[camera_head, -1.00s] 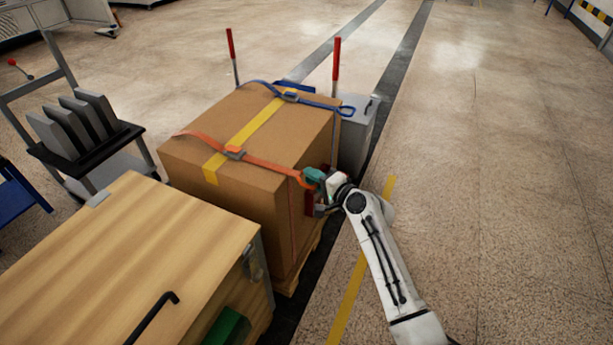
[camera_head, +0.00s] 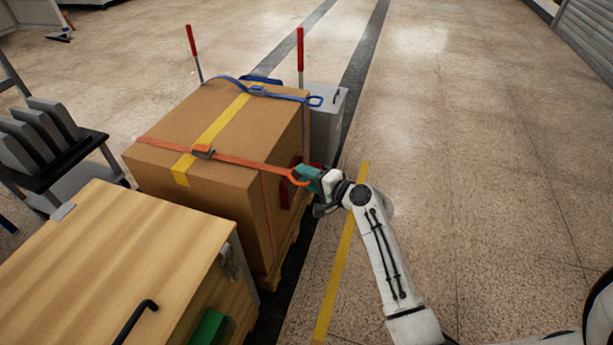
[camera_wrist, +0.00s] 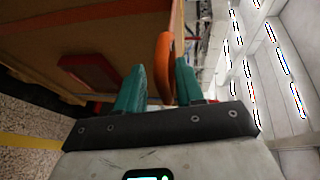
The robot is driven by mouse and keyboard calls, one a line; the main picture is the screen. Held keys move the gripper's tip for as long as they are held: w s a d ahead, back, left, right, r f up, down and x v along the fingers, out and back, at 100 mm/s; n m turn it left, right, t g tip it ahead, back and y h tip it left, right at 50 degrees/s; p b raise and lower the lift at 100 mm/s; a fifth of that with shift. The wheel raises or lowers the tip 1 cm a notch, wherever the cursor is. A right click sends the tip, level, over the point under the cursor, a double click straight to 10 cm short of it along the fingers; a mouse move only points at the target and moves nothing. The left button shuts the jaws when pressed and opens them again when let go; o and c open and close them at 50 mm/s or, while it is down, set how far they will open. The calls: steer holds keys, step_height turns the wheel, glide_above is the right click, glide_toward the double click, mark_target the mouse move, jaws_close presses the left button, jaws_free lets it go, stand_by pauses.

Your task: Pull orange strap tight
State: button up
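My gripper (camera_head: 306,176) is at that loop, right of the box. The fingers hide part of the loop.
A blue strap (camera_head: 258,91) with its own loop crosses the box's far side. A wooden crate (camera_head: 120,250) stands in front. A grey box (camera_head: 327,125) and red-handled levers (camera_head: 300,55) stand behind. The floor right of the yellow line (camera_head: 341,265) is clear.

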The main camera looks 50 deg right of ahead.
steer(key=shift+r, duration=0.1)
steer(key=s+r+p, duration=0.1)
steer(key=s+r, duration=0.1)
steer(key=s, duration=0.8)
steer(key=shift+s+a, duration=0.25)
stand_by(0.3)
steer(key=s+a+f+n+g+y, duration=0.1)
steer(key=s+a+f+n+g, duration=0.25)
steer(key=a, duration=0.25)
steer(key=s+a+f+n+g+y, duration=0.2)
steer(key=a+f+n+g, duration=0.1)
steer(key=a+n, duration=0.3)
steer(key=s+a+f+n+g+y, duration=0.1)
steer(key=s+a+f+n+g, duration=0.25)
steer(key=a, duration=0.35)
steer(key=s+a+r+n+g+h, duration=0.1)
steer(key=s+r+n+g+h, duration=0.25)
steer(key=s, duration=0.55)
step_height(320, 180, up, 15)
steer(key=g+p, duration=0.1)
steer(key=p, duration=1.6)
steer(key=shift+w+r+n, duration=0.15)
steer(key=shift+r+n, duration=0.05)
steer(key=shift+n, duration=0.25)
